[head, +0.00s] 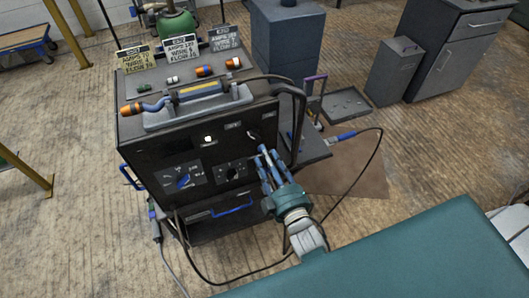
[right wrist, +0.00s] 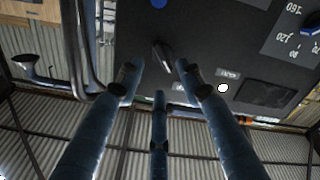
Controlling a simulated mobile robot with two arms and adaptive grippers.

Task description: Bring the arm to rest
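My right gripper (head: 266,157) is in front of the upper right part of the black welding machine's front panel (head: 190,150). In the right wrist view its blue fingers (right wrist: 158,78) are spread apart with nothing between them. A small dark switch lever (right wrist: 162,55) is on the panel just beyond the fingertips; I see a gap around it. A white light (right wrist: 222,88) shows on the panel beside one finger, and also in the head view (head: 208,139). My left gripper is not in view.
The machine stands on a cart with a side shelf (head: 314,150). A black cable (head: 372,160) loops at its right and below my right arm. Label cards (head: 181,48) stand on top. A teal surface (head: 400,260) fills the lower right. Wooden floor is open at left.

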